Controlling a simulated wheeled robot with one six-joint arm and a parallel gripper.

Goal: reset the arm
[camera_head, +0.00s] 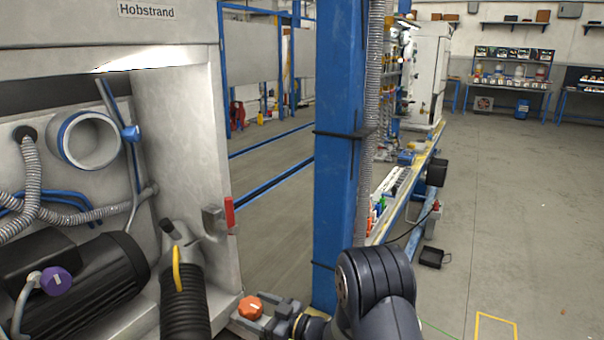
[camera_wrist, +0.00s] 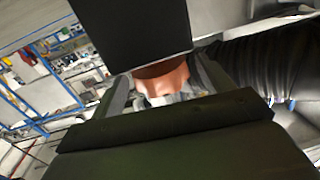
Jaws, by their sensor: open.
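My gripper (camera_head: 272,314) is low in the middle of the head view, at the end of my dark arm. It is open, with its jaws pointing left at an orange knob (camera_head: 250,307). In the wrist view the orange knob (camera_wrist: 160,78) shows between the two grey fingers of my gripper (camera_wrist: 163,88). A dark block hides the knob's upper part there, and I cannot tell whether the fingers touch it.
A grey cabinet (camera_head: 185,130) stands at left, with a black ribbed hose (camera_head: 185,300) and a red-handled lever (camera_head: 229,215). A blue post (camera_head: 338,150) rises close behind my gripper. A workbench (camera_head: 425,165) stands beyond. Floor at right (camera_head: 530,220) is mostly clear.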

